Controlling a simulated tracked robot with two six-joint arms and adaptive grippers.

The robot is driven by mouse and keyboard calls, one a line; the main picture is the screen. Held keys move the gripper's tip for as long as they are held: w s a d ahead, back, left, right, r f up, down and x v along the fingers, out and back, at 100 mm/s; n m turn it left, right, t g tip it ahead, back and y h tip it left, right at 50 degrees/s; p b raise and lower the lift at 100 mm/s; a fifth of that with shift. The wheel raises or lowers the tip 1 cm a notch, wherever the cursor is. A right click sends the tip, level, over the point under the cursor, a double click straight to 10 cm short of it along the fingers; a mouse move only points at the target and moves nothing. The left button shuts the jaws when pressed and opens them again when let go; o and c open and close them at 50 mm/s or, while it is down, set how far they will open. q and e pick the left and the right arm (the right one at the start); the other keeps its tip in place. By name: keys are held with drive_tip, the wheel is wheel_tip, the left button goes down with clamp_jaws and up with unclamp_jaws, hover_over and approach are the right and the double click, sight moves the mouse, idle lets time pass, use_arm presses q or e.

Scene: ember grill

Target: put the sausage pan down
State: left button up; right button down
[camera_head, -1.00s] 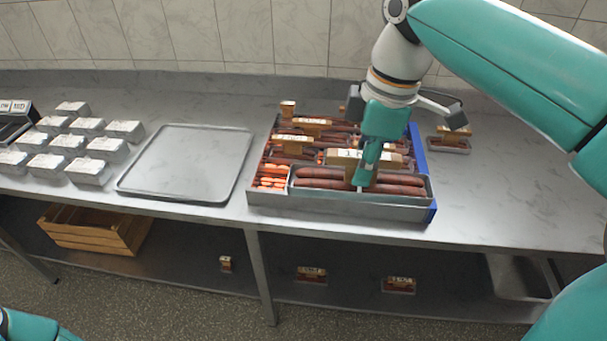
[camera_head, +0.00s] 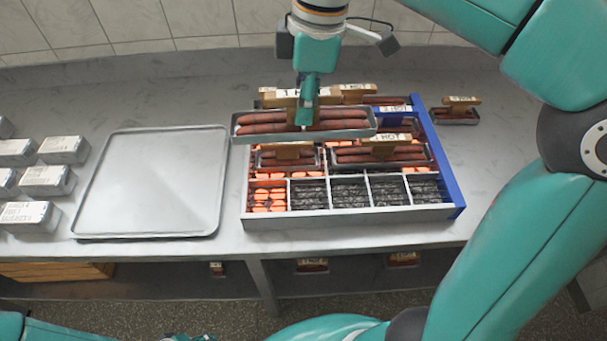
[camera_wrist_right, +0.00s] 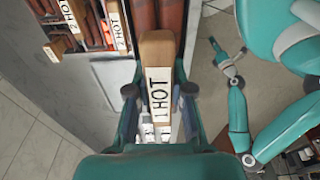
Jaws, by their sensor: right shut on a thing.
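My right gripper (camera_head: 305,117) is shut on the wooden handle of the sausage pan (camera_head: 350,133). In the right wrist view the handle (camera_wrist_right: 158,85) reads "1 HOT" and sits between the fingers. The grey pan carries dark sausages and hangs roughly level above the left and middle of the grill (camera_head: 345,217), apart from it. It hides part of the back of the grill. Several front compartments show bare dark coals, and the front left one glows orange. A small teal arm with a possible left gripper (camera_wrist_right: 225,62) shows in the right wrist view; its jaw state is unclear.
A smaller pan (camera_head: 290,160) and a wider pan (camera_head: 385,156) stand on the grill, with others behind. An empty grey tray (camera_head: 150,185) lies left of the grill. White labelled boxes (camera_head: 45,180) stand farther left. A small pan (camera_head: 455,118) sits on the counter at right.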

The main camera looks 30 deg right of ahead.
drive_tip(key=shift+s+d+f+b, duration=0.15)
drive_tip(key=shift+f+b, duration=0.1)
drive_tip(key=shift+f, duration=2.85)
drive_tip(key=shift+s+d+f+b, duration=0.1)
drive_tip(key=shift+f+b, duration=0.2)
drive_tip(key=shift+f, duration=2.75)
drive_tip(key=shift+s+d+f+b, duration=0.15)
drive_tip(key=shift+f+b, duration=0.1)
drive_tip(key=shift+f, duration=2.85)
drive_tip(key=c, duration=1)
unclamp_jaws()
drive_tip(key=shift+f, duration=0.1)
drive_tip(key=shift+c, duration=0.2)
wheel_tip(320, 180, up, 12)
drive_tip(key=d, duration=0.1)
drive_tip(key=shift+s+p, duration=0.4)
drive_tip(key=shift+p, duration=0.05)
